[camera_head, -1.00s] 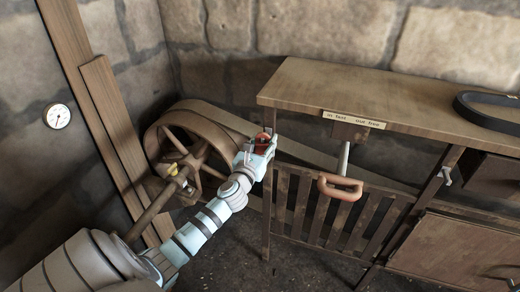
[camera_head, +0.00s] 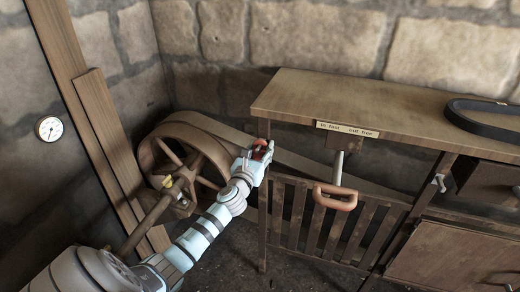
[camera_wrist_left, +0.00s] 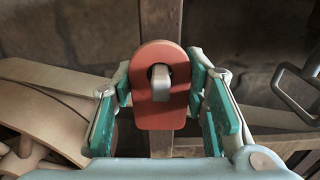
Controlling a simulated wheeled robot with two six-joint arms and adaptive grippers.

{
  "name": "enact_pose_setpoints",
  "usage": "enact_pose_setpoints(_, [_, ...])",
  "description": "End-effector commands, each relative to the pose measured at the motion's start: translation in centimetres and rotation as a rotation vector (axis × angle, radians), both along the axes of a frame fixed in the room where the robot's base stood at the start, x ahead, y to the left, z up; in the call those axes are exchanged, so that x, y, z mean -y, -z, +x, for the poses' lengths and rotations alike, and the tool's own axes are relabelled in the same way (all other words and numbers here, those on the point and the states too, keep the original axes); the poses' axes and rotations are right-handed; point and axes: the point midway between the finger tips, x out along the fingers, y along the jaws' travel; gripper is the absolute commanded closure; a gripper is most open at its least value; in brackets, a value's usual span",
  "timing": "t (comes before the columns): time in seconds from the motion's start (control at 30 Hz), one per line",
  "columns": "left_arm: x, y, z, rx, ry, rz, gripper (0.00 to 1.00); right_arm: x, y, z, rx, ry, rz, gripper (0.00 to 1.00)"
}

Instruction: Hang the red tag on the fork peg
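The red tag (camera_wrist_left: 160,112) stands upright in the left wrist view, its round-topped face toward the camera. A grey peg end (camera_wrist_left: 162,77) shows in the tag's hole; I cannot tell how far the tag is along it. My left gripper (camera_wrist_left: 160,95) has a finger at each side edge of the tag and appears to hold it there. In the head view the left gripper (camera_head: 258,153) is at the bench's front left leg, with the tag (camera_head: 260,150) small and partly covered by the fingers. My right gripper is not in view.
The wooden bench (camera_head: 295,95) stands right of the gripper, with a lever with an orange handle (camera_head: 337,199) in front. A large belt wheel (camera_head: 165,150) is close on the left. A dark belt loop (camera_head: 480,118) lies on the bench top.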

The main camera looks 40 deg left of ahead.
Motion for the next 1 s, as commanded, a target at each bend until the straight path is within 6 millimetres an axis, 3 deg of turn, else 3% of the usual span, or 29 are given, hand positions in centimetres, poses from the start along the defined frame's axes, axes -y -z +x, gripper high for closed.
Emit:
enact_pose_setpoints(0.03, [0.0, 0.0, 0.0, 0.0, 0.0, 0.0, 0.5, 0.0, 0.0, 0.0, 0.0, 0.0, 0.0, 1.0])
enact_pose_setpoints(0.13, [0.0, 0.0, 0.0, 0.0, 0.0, 0.0, 0.37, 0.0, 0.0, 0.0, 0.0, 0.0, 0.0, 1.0])
enact_pose_setpoints(0.47, [0.1, 0.0, -0.3, 0.0, 0.0, 0.001, 0.37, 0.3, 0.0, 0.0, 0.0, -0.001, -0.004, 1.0])
enact_pose_setpoints(0.57, [0.5, 0.1, -1.6, -0.002, 0.001, 0.002, 0.37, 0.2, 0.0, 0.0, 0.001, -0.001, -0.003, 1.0])
enact_pose_setpoints(0.9, [3.4, 0.1, -9.9, -0.002, 0.002, 0.0, 0.37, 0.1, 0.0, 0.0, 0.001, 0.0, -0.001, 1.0])
enact_pose_setpoints(1.0, [3.8, 0.1, -11.0, -0.001, 0.001, 0.001, 0.37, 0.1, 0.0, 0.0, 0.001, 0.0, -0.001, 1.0])
